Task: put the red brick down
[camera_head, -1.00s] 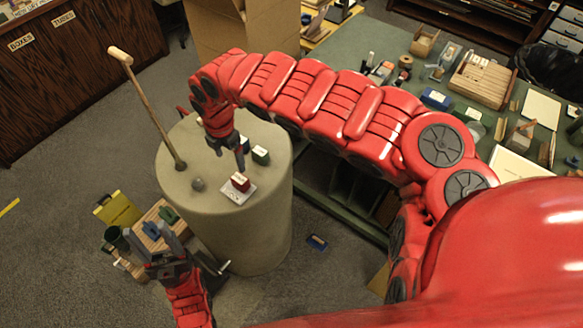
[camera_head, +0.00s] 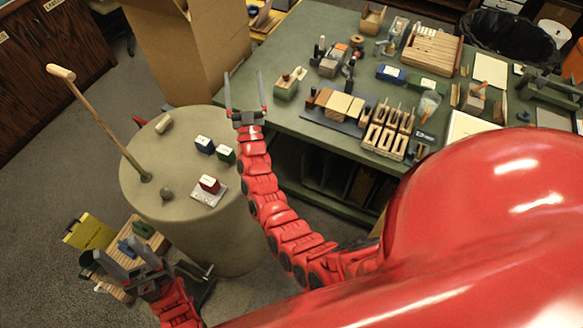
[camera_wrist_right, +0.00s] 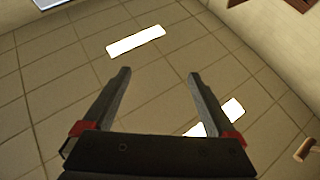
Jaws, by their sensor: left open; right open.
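The red brick (camera_head: 209,183) has a white label on top and sits on a small white pad (camera_head: 212,195) on the round grey drum top (camera_head: 160,200). My right gripper (camera_head: 246,92) is raised up and to the right of the brick, apart from it, beside the green bench. Its two fingers are spread and empty; the right wrist view (camera_wrist_right: 155,78) shows nothing between them. My left gripper (camera_head: 130,258) is at the lower left, below the drum top, with its fingers apart. It holds nothing that I can see.
A blue block (camera_head: 204,145) and a green block (camera_head: 226,154) stand behind the red brick on the drum. A wooden-handled stick (camera_head: 105,125) rises from a base there, near a small grey ball (camera_head: 166,192). A cardboard box (camera_head: 185,50) and the cluttered green bench (camera_head: 300,75) stand behind.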

